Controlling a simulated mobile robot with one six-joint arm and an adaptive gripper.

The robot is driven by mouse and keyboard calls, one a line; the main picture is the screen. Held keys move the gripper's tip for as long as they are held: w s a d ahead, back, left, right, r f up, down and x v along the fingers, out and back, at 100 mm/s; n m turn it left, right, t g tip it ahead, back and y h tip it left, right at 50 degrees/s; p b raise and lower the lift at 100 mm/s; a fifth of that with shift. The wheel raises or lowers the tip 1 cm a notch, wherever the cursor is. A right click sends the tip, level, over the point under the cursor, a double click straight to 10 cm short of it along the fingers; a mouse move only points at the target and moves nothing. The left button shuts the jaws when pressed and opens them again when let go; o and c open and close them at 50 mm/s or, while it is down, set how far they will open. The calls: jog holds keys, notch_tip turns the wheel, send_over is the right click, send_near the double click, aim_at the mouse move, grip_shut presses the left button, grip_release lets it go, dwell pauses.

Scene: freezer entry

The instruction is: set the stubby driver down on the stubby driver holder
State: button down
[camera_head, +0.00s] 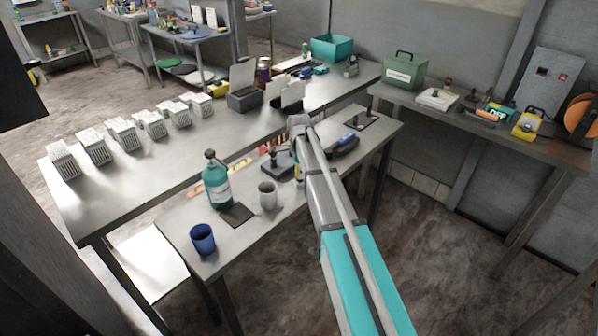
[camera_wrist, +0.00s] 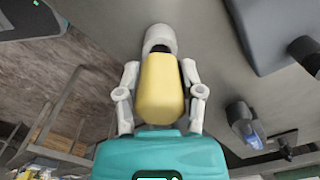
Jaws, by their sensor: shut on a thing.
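My gripper (camera_wrist: 160,85) is shut on the stubby driver, whose yellow handle (camera_wrist: 162,90) fills the space between the two pale fingers in the wrist view. Just beyond the handle is a pale grey cylinder with a dark opening (camera_wrist: 158,36); it looks like the grey cup-shaped thing (camera_head: 268,199) on the near table in the head view, which may be the holder. I cannot tell whether the driver touches it. In the head view my arm hides most of the gripper and driver. A black base with a knob (camera_head: 275,168) stands nearby.
The near table (camera_head: 175,226) also holds a teal bottle (camera_head: 217,185), a blue cup (camera_head: 203,240), a dark pad (camera_head: 237,215), a blue-and-black tool (camera_head: 344,146) and a small black stand (camera_head: 360,121).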

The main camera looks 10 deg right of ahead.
jog(key=shift+f+b, duration=0.35)
jog(key=shift+f, duration=0.1)
jog(key=shift+c, duration=0.7)
grip_release()
jog(key=shift+r, duration=0.25)
